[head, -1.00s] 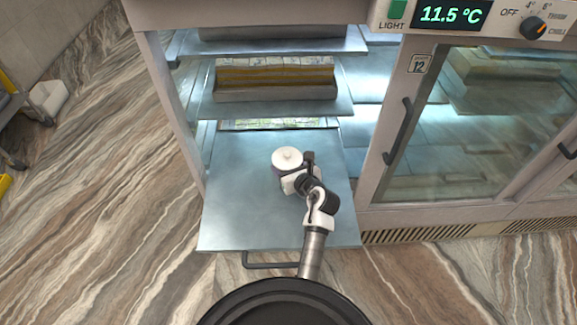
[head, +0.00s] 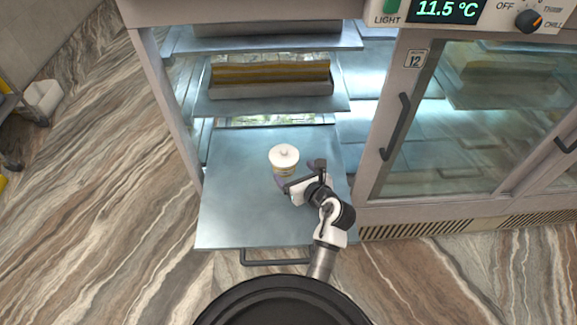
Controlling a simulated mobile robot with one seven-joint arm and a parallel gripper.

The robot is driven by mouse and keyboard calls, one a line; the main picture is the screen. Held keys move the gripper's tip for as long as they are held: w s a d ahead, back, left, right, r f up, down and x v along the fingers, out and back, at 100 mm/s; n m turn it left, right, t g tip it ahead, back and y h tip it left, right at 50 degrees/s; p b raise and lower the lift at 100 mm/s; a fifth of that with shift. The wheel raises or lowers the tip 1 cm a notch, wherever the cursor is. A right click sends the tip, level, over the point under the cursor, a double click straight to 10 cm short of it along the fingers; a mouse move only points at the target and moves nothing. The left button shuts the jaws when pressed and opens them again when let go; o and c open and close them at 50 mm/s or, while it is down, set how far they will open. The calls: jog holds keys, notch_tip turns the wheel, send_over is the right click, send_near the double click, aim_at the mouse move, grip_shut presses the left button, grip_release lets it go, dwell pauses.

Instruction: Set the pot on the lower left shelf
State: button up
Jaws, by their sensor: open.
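A small pot (head: 284,158) with a cream lid and a knob stands upright on the pulled-out lower left shelf (head: 232,215), near its middle. The shelf is a wide bluish metal sheet with a dark handle at its front. My gripper (head: 299,176) is open just to the lower right of the pot. One finger is near the pot's lower front and the other is to its right. I cannot tell whether a finger touches the pot. The pot's lower right part is close to the gripper.
A shelf above holds a metal tray (head: 270,92) with a long yellow-brown block, behind and above the pot. The cabinet's closed glass door (head: 470,130) with a dark handle is at the right. The shelf's left and front parts are clear.

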jog(key=shift+v, duration=2.4)
